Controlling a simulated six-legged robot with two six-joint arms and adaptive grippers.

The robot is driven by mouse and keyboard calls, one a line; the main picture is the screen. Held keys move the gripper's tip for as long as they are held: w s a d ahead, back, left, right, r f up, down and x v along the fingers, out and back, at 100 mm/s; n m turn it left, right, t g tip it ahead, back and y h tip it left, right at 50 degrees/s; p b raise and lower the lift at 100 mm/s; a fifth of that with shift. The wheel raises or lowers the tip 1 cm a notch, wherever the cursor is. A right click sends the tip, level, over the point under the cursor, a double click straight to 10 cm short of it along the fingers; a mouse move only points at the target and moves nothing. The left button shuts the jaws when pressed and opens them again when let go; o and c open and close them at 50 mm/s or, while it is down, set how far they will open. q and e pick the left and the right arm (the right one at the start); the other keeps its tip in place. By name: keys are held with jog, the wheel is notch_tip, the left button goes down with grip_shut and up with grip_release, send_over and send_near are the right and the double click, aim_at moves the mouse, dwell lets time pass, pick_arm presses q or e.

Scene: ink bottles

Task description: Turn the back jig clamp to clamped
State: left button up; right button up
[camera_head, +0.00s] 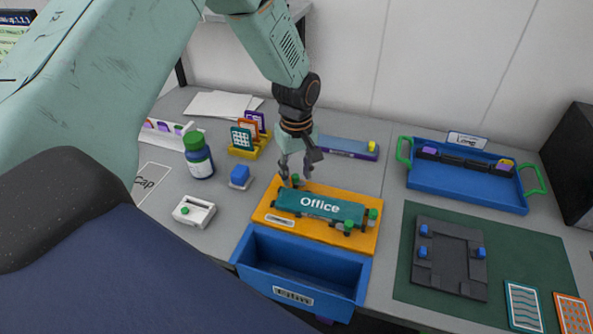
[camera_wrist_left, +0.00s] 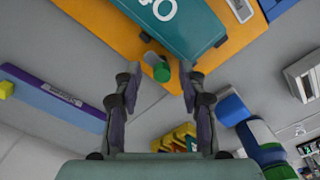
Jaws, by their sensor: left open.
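An orange jig board (camera_head: 262,215) lies on the grey table with a teal block marked "Office" (camera_head: 318,204) on it. Green-topped clamps stand at its edges: the back one (camera_head: 295,180), one at the right (camera_head: 373,214) and one at the front right (camera_head: 348,226). My left gripper (camera_head: 296,173) points down over the back clamp. In the left wrist view my left gripper (camera_wrist_left: 159,82) is open, its fingers on either side of the back clamp's green knob (camera_wrist_left: 161,72), with no clear contact. My right gripper is out of view.
A blue bin labelled "Film" (camera_head: 245,262) adjoins the board's front. Behind are a purple-blue bar (camera_head: 345,148) and a yellow card holder (camera_head: 246,153). A blue tray (camera_head: 465,194) is at right.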

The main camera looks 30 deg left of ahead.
pick_arm(q)
jog(key=shift+c, duration=0.3)
jog(key=shift+s+a, duration=0.1)
jog(key=shift+a, duration=0.1)
jog(key=c, duration=0.3)
jog(key=shift+d, duration=0.1)
grip_shut()
jog(key=m+p, duration=0.2)
jog(key=m, duration=0.1)
jog(key=m+p, duration=0.1)
jog(key=m, duration=0.2)
jog(key=shift+m, duration=0.4)
jog(key=m+p, duration=0.1)
jog(key=m, duration=0.9)
jog(key=shift+m, duration=0.4)
jog(key=shift+s, duration=0.1)
